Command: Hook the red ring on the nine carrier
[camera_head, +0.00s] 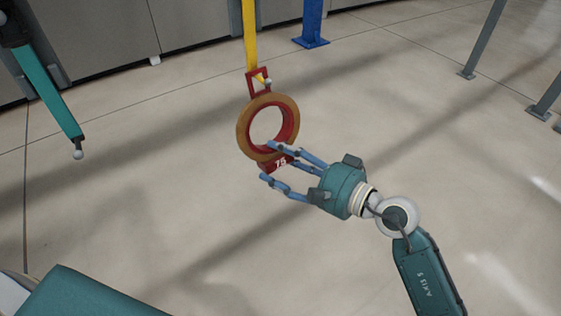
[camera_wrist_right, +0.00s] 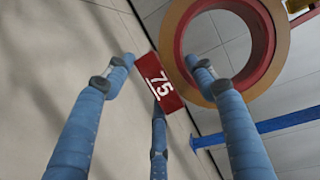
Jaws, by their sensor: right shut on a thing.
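The ring (camera_head: 288,128) has a red inner band and a tan outer face. It has a red square eye (camera_head: 250,83) on top and a red tag (camera_head: 280,163) marked 75 below. My right gripper (camera_head: 268,161) is shut on the tag, and the ring stands upright above it. The wrist view shows the fingers around the tag (camera_wrist_right: 157,84), with the ring (camera_wrist_right: 178,52) at upper right. A yellow carrier (camera_head: 250,35) hangs down to the eye. Its pale ball tip (camera_head: 268,82) shows at the eye; I cannot tell whether it passes through. No carrier number is readable. My left gripper is out of view.
A blue post (camera_head: 312,20) stands at the back, also seen in the wrist view (camera_wrist_right: 275,125). Grey legs (camera_head: 484,38) stand at upper right. Grey cabinets line the back. The middle floor is clear.

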